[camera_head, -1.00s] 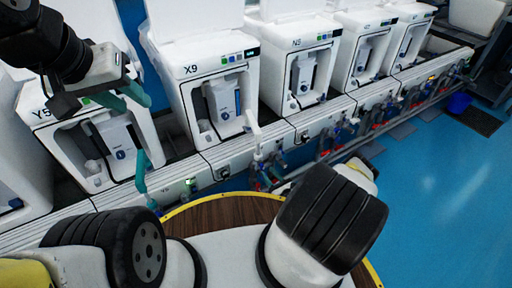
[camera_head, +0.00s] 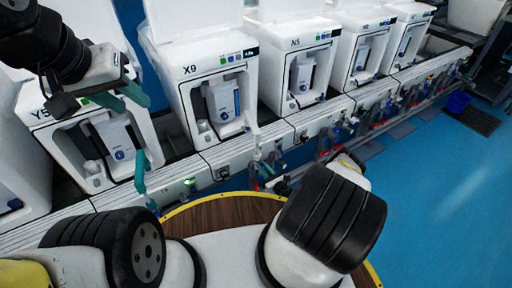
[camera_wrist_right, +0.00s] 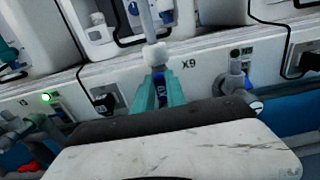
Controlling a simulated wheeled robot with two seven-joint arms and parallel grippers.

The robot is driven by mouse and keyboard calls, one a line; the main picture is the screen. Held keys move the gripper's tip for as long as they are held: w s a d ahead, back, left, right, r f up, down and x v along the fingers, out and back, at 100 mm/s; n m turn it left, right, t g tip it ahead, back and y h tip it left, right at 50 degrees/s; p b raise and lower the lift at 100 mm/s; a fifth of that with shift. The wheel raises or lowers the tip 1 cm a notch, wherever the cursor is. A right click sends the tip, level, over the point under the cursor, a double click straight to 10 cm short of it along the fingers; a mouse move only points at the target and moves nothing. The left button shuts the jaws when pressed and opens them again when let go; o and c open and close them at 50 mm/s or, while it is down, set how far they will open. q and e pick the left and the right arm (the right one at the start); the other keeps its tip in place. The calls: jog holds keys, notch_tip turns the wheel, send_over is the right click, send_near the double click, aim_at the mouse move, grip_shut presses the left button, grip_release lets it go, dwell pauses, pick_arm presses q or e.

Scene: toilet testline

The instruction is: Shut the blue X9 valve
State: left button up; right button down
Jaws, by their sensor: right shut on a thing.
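The X9 unit (camera_head: 205,72) is a white machine whose name is on its front. In the right wrist view the X9 label is on the rail (camera_wrist_right: 212,55). The blue X9 valve (camera_wrist_right: 160,88) is between the teal fingers of my right gripper (camera_wrist_right: 158,92), below a white fitting (camera_wrist_right: 155,54). The right gripper is shut on it, and the fingers cover much of the handle, so its exact angle is hard to tell. My left gripper (camera_head: 128,97) is at the upper left, in front of the Y5 unit (camera_head: 112,140), with its teal fingers apart and nothing between them.
More white units stand in a row to the right, including N5 (camera_head: 303,75). Other valves line the rail, one (camera_wrist_right: 236,82) just right of X9 in the wrist view. A teal hose (camera_head: 141,172) hangs before Y5.

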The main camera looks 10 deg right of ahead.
jog(key=shift+m, duration=0.4)
jog(key=m, duration=0.3)
jog(key=shift+w+d+m, duration=0.1)
jog(key=shift+d+m, duration=0.2)
jog(key=shift+m, duration=0.1)
jog(key=m, duration=0.4)
jog(key=shift+d+f+m, duration=0.15)
jog(key=shift+m, duration=0.15)
jog(key=m, duration=0.4)
jog(key=shift+w+d+f, duration=0.1)
jog(key=shift+f, duration=0.1)
jog(key=m, duration=0.4)
jog(key=shift+f, duration=0.2)
jog(key=shift+m, duration=0.5)
jog(key=c, duration=1.4)
grip_release()
jog(key=shift+o, duration=0.2)
